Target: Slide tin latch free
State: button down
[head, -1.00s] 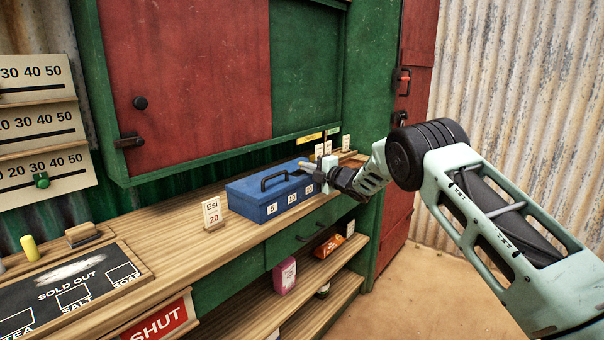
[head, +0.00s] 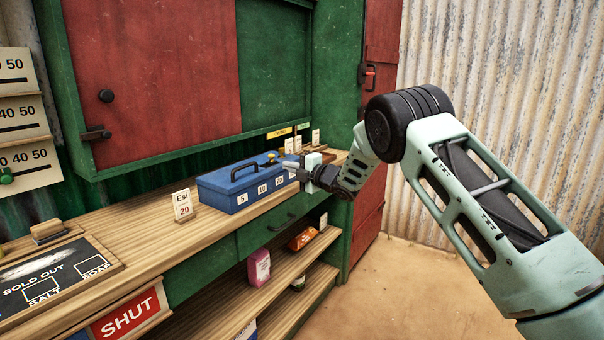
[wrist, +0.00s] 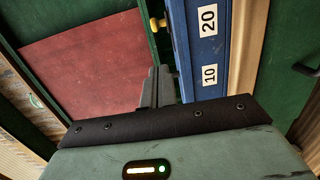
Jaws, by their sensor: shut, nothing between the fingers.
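The blue tin (head: 222,194) sits shut on the wooden counter, with a black carry handle on its lid and number labels along its front. In the wrist view the tin (wrist: 186,58) is close, its labels 10 and 20 turned sideways. A small yellow knob (wrist: 158,23) shows at the tin's edge there; I cannot tell the latch's exact position. My gripper (head: 291,167) is at the right end of the tin, near lid height. In the wrist view its fingers (wrist: 158,82) are together and empty, beside the tin; I cannot tell whether they touch it.
A price card (head: 183,205) stands left of the tin, and small cards (head: 298,143) stand behind its right end. The green cabinet with a red sliding door (head: 150,75) rises behind the counter. A drawer handle (head: 284,222) and shelves with goods are below.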

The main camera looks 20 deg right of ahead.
jog(key=shift+v, duration=2.25)
jog(key=s+a+r+m+g+h+p, duration=0.3)
jog(key=s+a+m, duration=0.35)
jog(key=s, duration=0.25)
jog(key=s+a+r+m+g+h+p, duration=0.25)
jog(key=s+a+m, duration=0.25)
jog(key=s+a, duration=0.4)
jog(key=s+m+g+h+p, duration=0.3)
jog(key=s+g, duration=0.7)
jog(key=s, duration=2.8)
jog(key=shift+s+d+f+m+p, duration=0.25)
jog(key=shift+s+f+m+p, duration=0.1)
jog(key=shift+m, duration=0.5)
